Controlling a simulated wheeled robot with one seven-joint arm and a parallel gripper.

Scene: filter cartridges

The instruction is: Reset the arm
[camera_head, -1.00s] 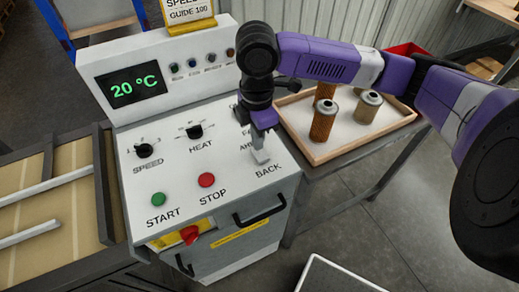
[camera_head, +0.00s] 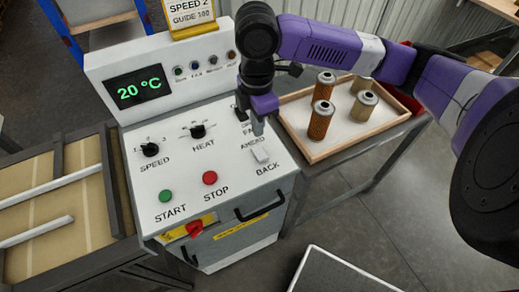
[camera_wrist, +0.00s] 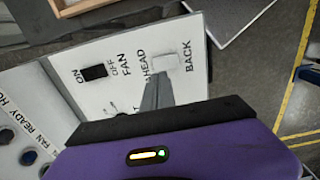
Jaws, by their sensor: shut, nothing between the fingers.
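My gripper (camera_head: 258,127) is shut and empty. It points down over the right part of the white control panel (camera_head: 225,160), just behind the white AHEAD/BACK rocker switch (camera_head: 260,155). In the wrist view the shut fingers (camera_wrist: 157,93) show beside that switch (camera_wrist: 172,60), with the black fan switch (camera_wrist: 95,72) to the left. I cannot tell whether the fingertips touch the panel. My purple arm reaches in from the right.
The panel has speed (camera_head: 149,149) and heat (camera_head: 198,131) knobs, a green start button (camera_head: 165,196), a red stop button (camera_head: 209,178) and a display (camera_head: 138,85) reading 20 °C. A wooden tray (camera_head: 315,157) with several filter cartridges stands right. A conveyor (camera_head: 40,205) lies left.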

